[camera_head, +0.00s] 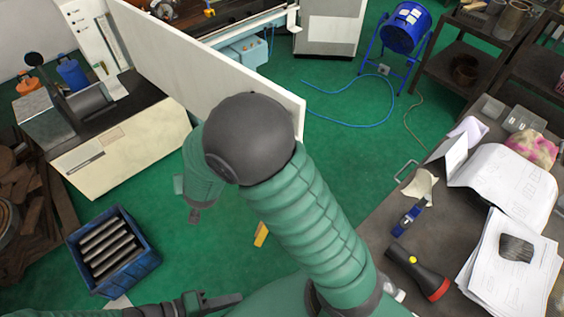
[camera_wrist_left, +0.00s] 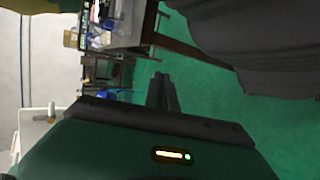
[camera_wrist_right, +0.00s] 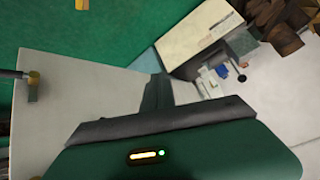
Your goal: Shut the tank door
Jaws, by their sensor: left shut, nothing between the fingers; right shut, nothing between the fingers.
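A long white upright panel, which looks like the tank door (camera_head: 200,65), runs from the upper left to the middle in the head view, standing out into the room. Its lower near part is hidden behind my right arm. In the right wrist view the pale panel (camera_wrist_right: 85,105) fills the lower left, with a brass-coloured fitting (camera_wrist_right: 34,86) at its left end. My right gripper (camera_wrist_right: 158,85) is shut and empty in front of the panel; I cannot tell whether they touch. My left gripper (camera_head: 228,300) is shut and empty, low at the bottom of the head view, away from the door.
A cream cabinet (camera_head: 130,150) stands left, with a blue crate of bars (camera_head: 150,258) before it. A dark bench (camera_head: 375,235) with papers and a torch (camera_head: 420,275) is at the right. A blue fan (camera_head: 405,28) stands behind. Green floor (camera_head: 340,150) is open between.

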